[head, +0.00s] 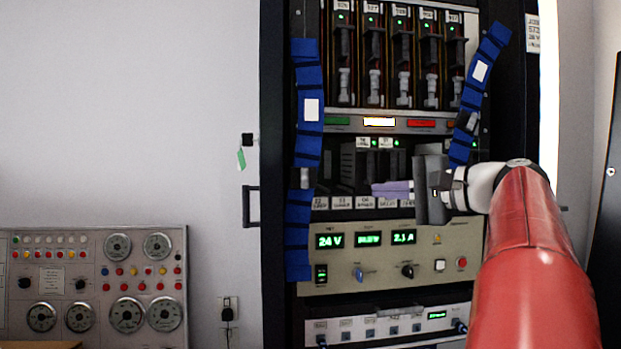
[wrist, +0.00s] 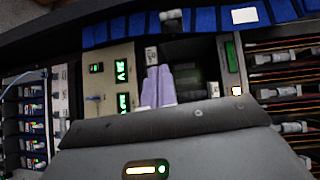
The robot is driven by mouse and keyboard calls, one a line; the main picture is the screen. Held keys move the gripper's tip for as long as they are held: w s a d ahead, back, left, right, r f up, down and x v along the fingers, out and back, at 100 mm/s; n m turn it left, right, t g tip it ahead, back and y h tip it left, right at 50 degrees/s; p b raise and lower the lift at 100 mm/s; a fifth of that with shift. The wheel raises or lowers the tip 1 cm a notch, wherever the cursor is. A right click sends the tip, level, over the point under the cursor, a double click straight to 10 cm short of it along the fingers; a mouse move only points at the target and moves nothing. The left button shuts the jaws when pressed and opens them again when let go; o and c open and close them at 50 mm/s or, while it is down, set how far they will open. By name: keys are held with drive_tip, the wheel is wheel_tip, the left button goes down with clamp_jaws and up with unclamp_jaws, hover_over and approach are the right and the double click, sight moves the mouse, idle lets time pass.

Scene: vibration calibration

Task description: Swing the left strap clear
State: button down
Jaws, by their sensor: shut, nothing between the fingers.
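The left strap (head: 308,135) is a blue segmented band with a white label and a grey buckle. It hangs nearly vertical down the left side of the rack front. In the wrist view the strap (wrist: 205,20) runs across the top. A second blue strap (head: 478,85) slants at the upper right of the rack. My gripper (head: 374,189) is in front of the rack's middle, to the right of the left strap and apart from it. Its lilac fingers (wrist: 158,87) are together with nothing between them, pointing toward the left strap.
The black rack holds upper card modules (head: 401,60), a beige power panel (head: 390,252) with green readouts, and a lower white unit (head: 385,327). A black handle (head: 250,206) sticks out left of the rack. A gauge panel (head: 95,285) stands at lower left.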

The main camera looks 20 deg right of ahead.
drive_tip(key=s+d+r+y, duration=0.1)
approach(309, 183)
drive_tip(key=w+d, duration=0.2)
drive_tip(key=w, duration=0.2)
drive_tip(key=shift+t, duration=0.3)
drive_tip(key=a, duration=0.1)
drive_tip(key=w+a, duration=0.1)
drive_tip(key=a, duration=0.1)
drive_tip(key=w+a, duration=0.1)
drive_tip(key=shift+w+a, duration=0.2)
drive_tip(key=shift+a, duration=0.05)
drive_tip(key=a+b, duration=0.1)
drive_tip(key=a, duration=0.1)
drive_tip(key=a+b, duration=0.1)
drive_tip(key=shift+w+f+m+t+b, duration=0.3)
drive_tip(key=shift+w+f, duration=0.05)
drive_tip(key=shift+w, duration=0.05)
drive_tip(key=shift+r, duration=0.2)
